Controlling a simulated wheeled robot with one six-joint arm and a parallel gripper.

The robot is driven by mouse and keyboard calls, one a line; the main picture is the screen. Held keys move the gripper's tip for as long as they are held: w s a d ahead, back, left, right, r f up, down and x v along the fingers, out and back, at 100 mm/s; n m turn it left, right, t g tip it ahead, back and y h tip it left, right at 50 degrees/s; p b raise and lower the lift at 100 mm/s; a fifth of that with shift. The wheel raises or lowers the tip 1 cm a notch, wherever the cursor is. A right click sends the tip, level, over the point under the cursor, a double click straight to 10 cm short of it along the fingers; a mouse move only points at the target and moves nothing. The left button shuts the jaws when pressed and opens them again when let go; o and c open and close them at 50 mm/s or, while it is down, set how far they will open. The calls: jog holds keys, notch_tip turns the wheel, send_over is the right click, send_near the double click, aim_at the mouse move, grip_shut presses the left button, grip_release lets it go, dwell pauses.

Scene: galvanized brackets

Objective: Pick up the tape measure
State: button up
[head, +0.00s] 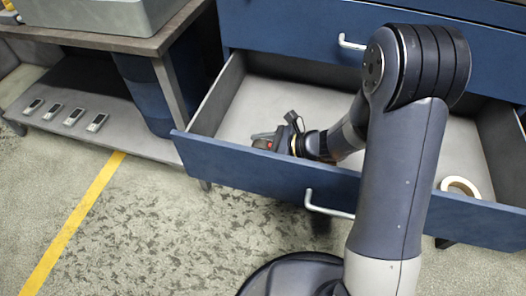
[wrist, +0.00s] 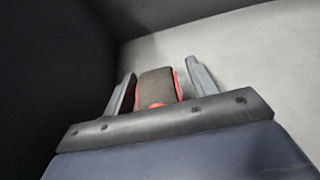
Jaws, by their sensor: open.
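The tape measure (wrist: 156,86) is a dark grey-brown block with red sides. In the wrist view it stands between the two fingers of my gripper (wrist: 161,72), with a narrow gap to the left finger and a wider gap to the right one. My gripper is open around it. In the head view my gripper (head: 268,138) is down inside the open blue drawer, near its left part. A bit of red of the tape measure (head: 263,144) shows there, the rest mostly hidden by the gripper and the drawer front.
The drawer front (head: 250,165) and its left side wall stand close to my gripper. A cream ring-shaped roll (head: 461,185) lies at the drawer's right. A shelf (head: 95,112) with several small grey devices stands at left. The drawer floor's middle is clear.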

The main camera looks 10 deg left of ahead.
jog(key=shift+c, duration=0.5)
grip_shut()
